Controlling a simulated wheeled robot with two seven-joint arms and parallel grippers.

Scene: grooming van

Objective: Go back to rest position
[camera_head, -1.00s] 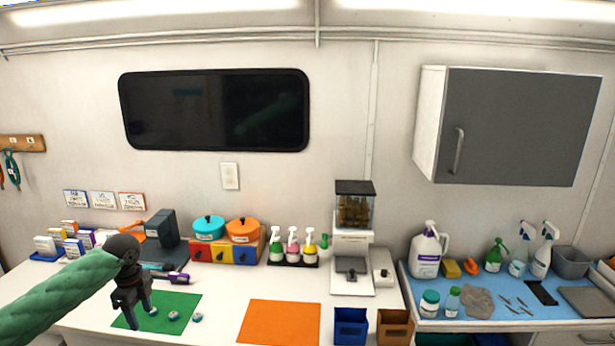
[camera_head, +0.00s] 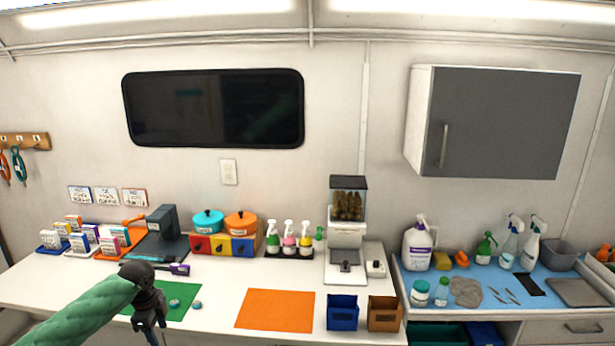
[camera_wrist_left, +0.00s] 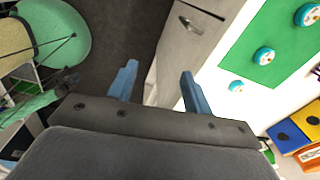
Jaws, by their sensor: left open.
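My left gripper (camera_head: 152,332) is low at the front edge of the white counter, just in front of the green mat (camera_head: 181,291) in the head view. In the left wrist view its two blue-grey fingers (camera_wrist_left: 158,88) are apart with nothing between them, above the floor and a drawer front. Small round teal-and-white items (camera_wrist_left: 264,55) lie on the green mat, clear of the gripper. My right gripper is not in view.
An orange mat (camera_head: 275,309) lies mid-counter, with blue (camera_head: 342,313) and brown bins (camera_head: 384,314) to its right. A dispenser (camera_head: 347,235) stands behind. At right, a blue surface (camera_head: 405,268) holds bottles and tools.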

